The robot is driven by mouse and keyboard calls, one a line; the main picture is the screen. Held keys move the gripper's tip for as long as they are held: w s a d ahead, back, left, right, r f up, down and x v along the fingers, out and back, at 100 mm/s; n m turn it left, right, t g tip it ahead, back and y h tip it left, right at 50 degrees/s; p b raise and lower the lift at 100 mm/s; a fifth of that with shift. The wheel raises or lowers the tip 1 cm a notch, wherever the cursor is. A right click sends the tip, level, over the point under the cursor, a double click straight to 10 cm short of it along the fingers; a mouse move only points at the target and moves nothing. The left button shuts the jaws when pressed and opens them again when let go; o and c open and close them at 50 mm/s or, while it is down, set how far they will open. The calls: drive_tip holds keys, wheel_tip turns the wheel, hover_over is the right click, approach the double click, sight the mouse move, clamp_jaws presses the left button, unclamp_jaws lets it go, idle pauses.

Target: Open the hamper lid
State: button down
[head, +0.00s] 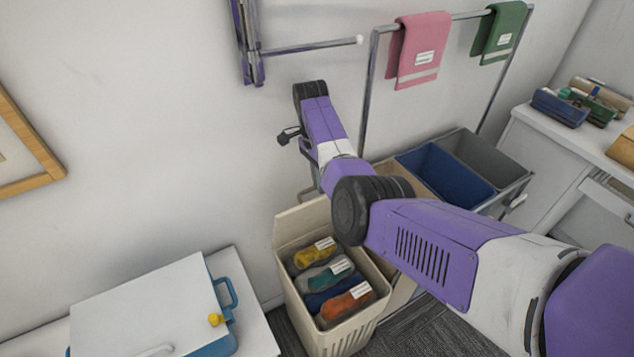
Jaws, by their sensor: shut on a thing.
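The beige hamper (345,342) stands on the floor by the wall, in the middle of the head view. Its top is open, and several rolled cloths with white labels show inside. The hamper lid (291,223) stands raised at the back of the opening, partly hidden by my arm. My arm reaches across from the right and bends down behind its own wrist. My gripper (313,182) is at the lid's upper edge, shut on it. Its fingertips are mostly hidden behind my arm, so the exact contact does not show.
A sorter with blue (447,174) and grey bins stands right of the hamper, under a rail with pink (418,50) and green towels. A white-lidded blue box (150,305) is on the left surface. A white desk (570,145) stands right. A wall rack (310,46) is above.

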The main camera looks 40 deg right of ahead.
drive_tip(key=shift+w+f, duration=0.1)
drive_tip(key=shift+f, duration=0.15)
drive_tip(key=c, duration=1.6)
unclamp_jaws()
drive_tip(key=shift+o, duration=0.6)
drive_tip(key=shift+w+r, duration=0.1)
